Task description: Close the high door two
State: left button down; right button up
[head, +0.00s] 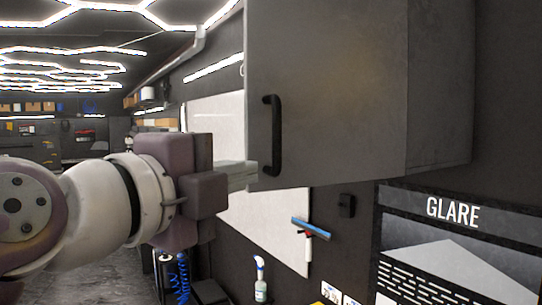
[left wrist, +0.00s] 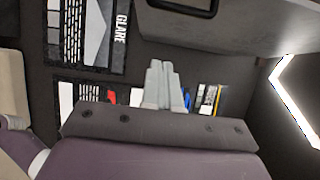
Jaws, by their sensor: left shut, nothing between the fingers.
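The high grey door (head: 335,90) fills the upper middle of the head view, with a black vertical handle (head: 272,135) near its left edge. A seam divides it from the grey cabinet side (head: 438,90) at right. I cannot tell how far the door stands open. My left gripper (head: 250,175) is shut and empty, its fingertips at the door's lower left edge, just left of the handle's bottom end. In the left wrist view the shut fingers (left wrist: 162,75) point away, with a grey panel (left wrist: 230,30) and the handle (left wrist: 185,8) above them. My right gripper is not in view.
A GLARE poster (head: 455,245) hangs on the dark wall at lower right. A white board (head: 270,225), a squeegee (head: 311,228) and a spray bottle (head: 260,280) are below the cabinet. Open floor (head: 90,235) shows at left behind my arm.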

aim_at(273, 161)
pick_arm(q)
jog(key=p+x, duration=0.1)
jog(key=x, duration=0.2)
jog(key=a+p+x, duration=0.1)
jog(key=p+x, duration=0.1)
jog(key=x, duration=0.2)
jog(key=w+a+p+x, duration=0.1)
jog(key=p+x, duration=0.1)
jog(key=x, duration=0.2)
jog(key=shift+w+f, duration=0.2)
jog(key=shift+w+r+p, duration=0.1)
jog(key=shift+w+p, duration=0.2)
jog(key=shift+w+a, duration=0.15)
jog(key=shift+w, duration=0.15)
jog(key=shift+w+a, duration=0.2)
jog(key=shift+a, duration=0.15)
jog(key=shift+d, duration=0.15)
